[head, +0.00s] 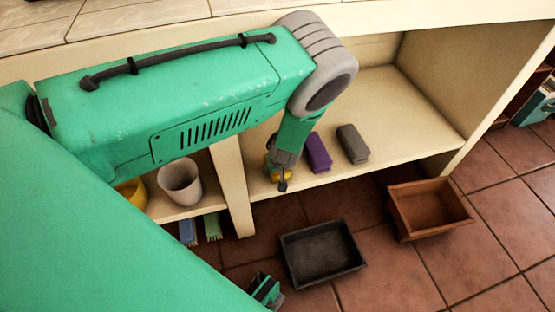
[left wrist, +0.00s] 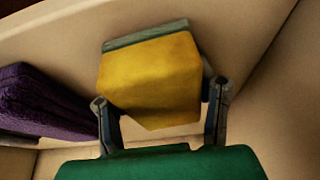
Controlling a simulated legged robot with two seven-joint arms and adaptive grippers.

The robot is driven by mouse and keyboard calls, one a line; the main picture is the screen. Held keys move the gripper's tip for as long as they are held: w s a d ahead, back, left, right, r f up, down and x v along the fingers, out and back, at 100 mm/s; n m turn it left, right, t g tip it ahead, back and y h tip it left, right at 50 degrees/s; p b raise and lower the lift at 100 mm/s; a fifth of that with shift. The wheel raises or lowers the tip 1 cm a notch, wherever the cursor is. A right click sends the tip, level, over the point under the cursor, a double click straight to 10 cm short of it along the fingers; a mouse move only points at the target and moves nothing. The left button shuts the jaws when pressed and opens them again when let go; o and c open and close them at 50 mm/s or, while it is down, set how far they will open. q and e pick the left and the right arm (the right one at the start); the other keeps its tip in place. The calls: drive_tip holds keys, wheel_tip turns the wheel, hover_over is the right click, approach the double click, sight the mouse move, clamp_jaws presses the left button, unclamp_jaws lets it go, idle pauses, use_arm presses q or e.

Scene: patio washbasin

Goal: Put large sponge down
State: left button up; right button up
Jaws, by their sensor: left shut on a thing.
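My left gripper (head: 283,182) is shut on a yellow sponge with a grey-green layer on one face. In the left wrist view the sponge (left wrist: 152,82) sits tilted between the two fingers of the gripper (left wrist: 162,100). In the head view only small bits of the yellow sponge (head: 272,171) show behind the fingers, near the front edge of the cream shelf (head: 400,110). I cannot tell whether it touches the shelf.
A purple block (head: 318,153) and a grey block (head: 352,144) stand right of the gripper. A white cup (head: 181,182), yellow container (head: 133,192) and brushes (head: 213,227) are left, past a divider. A black tray (head: 322,254) and brown box (head: 430,208) sit on the tiles.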

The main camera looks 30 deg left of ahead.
use_arm(q)
drive_tip(key=shift+s+d+f, duration=0.1)
drive_tip(key=shift+f, duration=0.15)
drive_tip(key=o, duration=1.6)
drive_tip(key=shift+f, duration=0.1)
drive_tip(key=shift+c, duration=0.2)
drive_tip(key=shift+f, duration=0.1)
drive_tip(key=shift+s, duration=0.1)
